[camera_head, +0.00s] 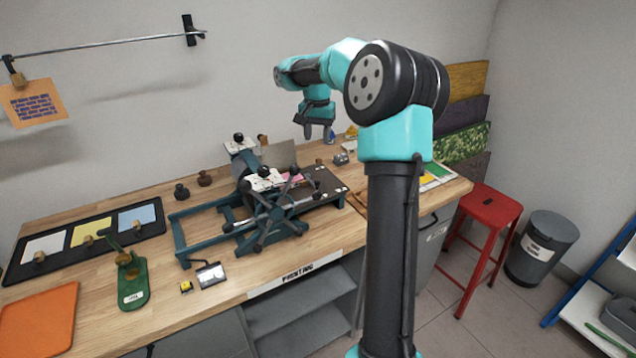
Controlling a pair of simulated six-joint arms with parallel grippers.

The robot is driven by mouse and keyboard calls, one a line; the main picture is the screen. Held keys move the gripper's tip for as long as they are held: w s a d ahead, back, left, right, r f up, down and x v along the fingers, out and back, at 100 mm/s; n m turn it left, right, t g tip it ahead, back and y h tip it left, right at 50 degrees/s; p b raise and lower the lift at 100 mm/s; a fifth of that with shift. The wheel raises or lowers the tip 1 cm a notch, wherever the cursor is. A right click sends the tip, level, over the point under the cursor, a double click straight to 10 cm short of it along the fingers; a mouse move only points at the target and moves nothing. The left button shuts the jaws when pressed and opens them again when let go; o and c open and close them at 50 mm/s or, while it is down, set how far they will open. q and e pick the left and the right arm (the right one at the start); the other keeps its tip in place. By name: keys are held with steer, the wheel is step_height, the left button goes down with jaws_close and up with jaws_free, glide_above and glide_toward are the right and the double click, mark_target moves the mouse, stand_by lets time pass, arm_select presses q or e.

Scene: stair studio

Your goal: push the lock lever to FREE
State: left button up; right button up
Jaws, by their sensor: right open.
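A teal etching press (183,241) stands on the wooden bench, with a dark roller and a spoked star wheel (268,216) on its near side. Two white plates with dark ball-topped parts sit on top, one at the back (241,146) and one nearer (259,181). I cannot tell which small part is the lock lever, and no FREE mark is readable. My right gripper (319,131) hangs fingers down, open and empty, above the back of the bench, right of the press and apart from it. My left gripper is out of view.
A red stool (489,207) and grey bin (541,247) stand right. My right arm crosses the bench's right part.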

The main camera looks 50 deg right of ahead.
mark_target(317, 181)
step_height(317, 181, down, 17)
steer(key=shift+f, duration=0.1)
stand_by(0.6)
jaws_close()
stand_by(0.3)
